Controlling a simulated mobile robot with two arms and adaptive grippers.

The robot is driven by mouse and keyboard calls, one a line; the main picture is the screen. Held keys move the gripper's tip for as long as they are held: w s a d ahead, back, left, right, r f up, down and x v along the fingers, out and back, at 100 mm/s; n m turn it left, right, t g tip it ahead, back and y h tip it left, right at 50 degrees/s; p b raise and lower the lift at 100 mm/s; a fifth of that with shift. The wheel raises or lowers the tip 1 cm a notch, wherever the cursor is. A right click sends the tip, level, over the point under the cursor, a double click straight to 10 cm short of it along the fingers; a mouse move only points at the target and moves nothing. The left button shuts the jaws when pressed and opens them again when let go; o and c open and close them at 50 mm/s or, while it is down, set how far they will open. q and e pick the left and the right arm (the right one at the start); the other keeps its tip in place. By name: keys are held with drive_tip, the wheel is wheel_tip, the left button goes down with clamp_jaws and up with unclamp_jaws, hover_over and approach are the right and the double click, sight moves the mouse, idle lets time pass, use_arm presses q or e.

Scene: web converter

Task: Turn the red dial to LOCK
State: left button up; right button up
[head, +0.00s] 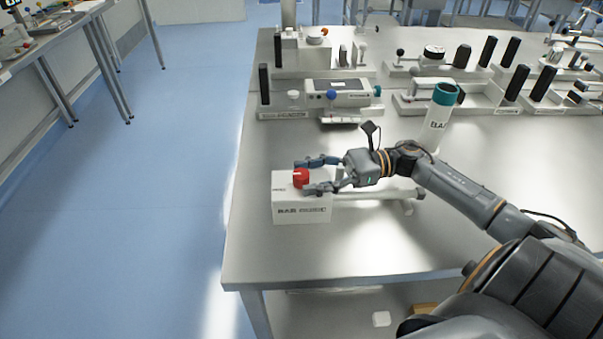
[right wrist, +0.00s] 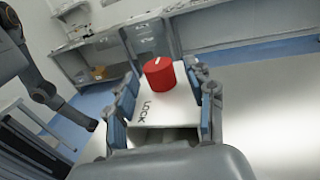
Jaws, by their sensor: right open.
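The red dial (head: 301,177) sits on top of a white box (head: 302,210) near the table's left side. In the right wrist view the red dial (right wrist: 160,74) shows a white mark on its top. The word LOCK is printed on the white box top (right wrist: 163,108), on the side of the dial nearer the wrist camera. My right gripper (head: 312,175) is open, with its fingers on either side of the dial. In the right wrist view its fingers (right wrist: 165,100) stand apart from the dial, with gaps on both sides.
The metal table (head: 260,250) is clear in front of the box and to its left. A white cylinder with a teal top (head: 440,115) stands behind my right arm. White fixtures with black posts (head: 335,94) line the back of the table.

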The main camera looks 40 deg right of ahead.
drive_tip(key=shift+x, duration=1.1)
drive_tip(key=shift+d, duration=0.1)
drive_tip(key=shift+c, duration=0.4)
clamp_jaws()
drive_tip(key=shift+t+p, duration=0.3)
drive_tip(key=shift+p, duration=0.05)
